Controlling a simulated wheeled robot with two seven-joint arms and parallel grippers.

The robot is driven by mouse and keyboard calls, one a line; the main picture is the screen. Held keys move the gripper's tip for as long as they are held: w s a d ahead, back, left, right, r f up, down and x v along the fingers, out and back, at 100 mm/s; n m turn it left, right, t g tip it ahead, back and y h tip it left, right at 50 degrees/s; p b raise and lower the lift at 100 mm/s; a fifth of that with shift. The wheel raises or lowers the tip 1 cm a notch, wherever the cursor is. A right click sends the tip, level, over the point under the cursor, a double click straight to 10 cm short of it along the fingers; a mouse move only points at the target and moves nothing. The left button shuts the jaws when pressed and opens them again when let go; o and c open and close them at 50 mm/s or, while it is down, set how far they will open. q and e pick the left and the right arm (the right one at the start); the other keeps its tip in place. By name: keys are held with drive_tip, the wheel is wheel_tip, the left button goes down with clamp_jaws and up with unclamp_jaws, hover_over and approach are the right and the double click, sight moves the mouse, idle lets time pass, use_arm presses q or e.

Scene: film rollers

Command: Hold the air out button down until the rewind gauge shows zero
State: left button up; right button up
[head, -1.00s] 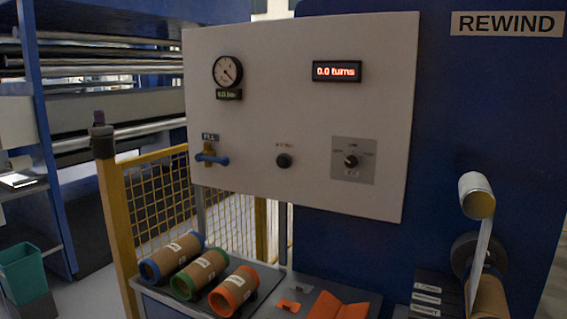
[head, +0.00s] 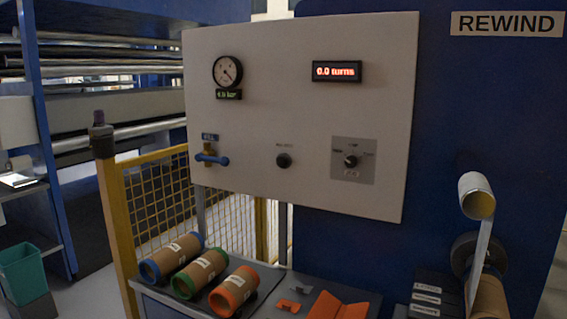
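The rewind gauge (head: 228,71) is a round white dial high on the left of the pale panel. A small digital readout (head: 228,95) in bar sits under it; its digits are too blurred to read surely. A black round button (head: 284,160) sits low in the middle of the panel; its small label above is unreadable, so I cannot tell if it is the air out button. A blue-handled valve (head: 211,159) labelled FILL is on the panel's lower left. Neither gripper shows in the head view.
A display (head: 337,72) reads 0.0 turns, above a rotary switch (head: 351,161). Several cardboard cores with coloured ends (head: 233,291) lie on the bench below, beside an orange V-shaped block (head: 338,306). A yellow mesh fence (head: 160,200) stands at left. The space before the panel is clear.

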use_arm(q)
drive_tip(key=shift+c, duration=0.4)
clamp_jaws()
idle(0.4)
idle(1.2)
